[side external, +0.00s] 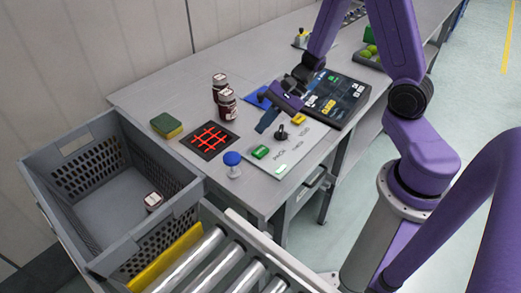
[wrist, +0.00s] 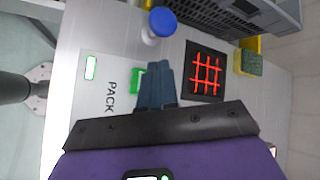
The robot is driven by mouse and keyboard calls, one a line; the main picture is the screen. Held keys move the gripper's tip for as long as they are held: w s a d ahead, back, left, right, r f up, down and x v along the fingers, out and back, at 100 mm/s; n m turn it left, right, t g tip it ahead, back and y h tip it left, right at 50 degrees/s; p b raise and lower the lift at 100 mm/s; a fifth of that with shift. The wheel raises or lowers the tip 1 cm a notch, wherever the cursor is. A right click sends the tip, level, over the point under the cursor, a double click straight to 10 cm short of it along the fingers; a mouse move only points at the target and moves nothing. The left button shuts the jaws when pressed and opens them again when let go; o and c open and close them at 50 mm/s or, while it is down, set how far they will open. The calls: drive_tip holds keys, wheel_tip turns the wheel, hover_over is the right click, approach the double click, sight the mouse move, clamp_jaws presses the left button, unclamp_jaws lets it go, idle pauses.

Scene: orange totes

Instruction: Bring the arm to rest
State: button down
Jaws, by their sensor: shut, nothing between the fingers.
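My gripper (side external: 263,124) hangs above the light control panel on the grey workbench, with its two dark blue fingers together and nothing between them. In the wrist view the closed fingers (wrist: 158,84) partly cover a green button (wrist: 136,78) beside the word PACK. I cannot tell exactly how high the fingertips are above the panel. The green button (side external: 260,152), a black lever (side external: 281,131) and a yellow button (side external: 298,119) sit on the panel near the gripper.
A blue-topped button (side external: 232,159), a black red-grid pad (side external: 210,140), two dark jars (side external: 227,104) and a green-yellow sponge (side external: 166,124) stand left of the gripper. A grey crate (side external: 45,167) holds a jar (side external: 153,201), beside a roller conveyor (side external: 205,266). A screen (side external: 343,98) lies right.

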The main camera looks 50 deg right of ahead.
drive_tip(key=s+a+r+n+g+h, duration=0.1)
drive_tip(key=s+a+r+n+g, duration=0.15)
drive_tip(key=s+n, duration=0.3)
drive_tip(key=s+a+r+n+g, duration=0.25)
drive_tip(key=s+a+n, duration=0.2)
drive_tip(key=s, duration=0.25)
drive_tip(key=s+d+r+n+t+h, duration=0.1)
drive_tip(key=s+d+r+n+h, duration=0.1)
drive_tip(key=n, duration=0.5)
drive_tip(key=s+d+r+n+t+h, duration=0.1)
drive_tip(key=s+d+r+n+h, duration=0.1)
drive_tip(key=s+d+n+h, duration=0.2)
drive_tip(key=s+n+h, duration=0.1)
drive_tip(key=s+n, duration=0.2)
drive_tip(key=n, duration=0.1)
drive_tip(key=shift+d+r, duration=0.15)
drive_tip(key=shift+s, duration=0.1)
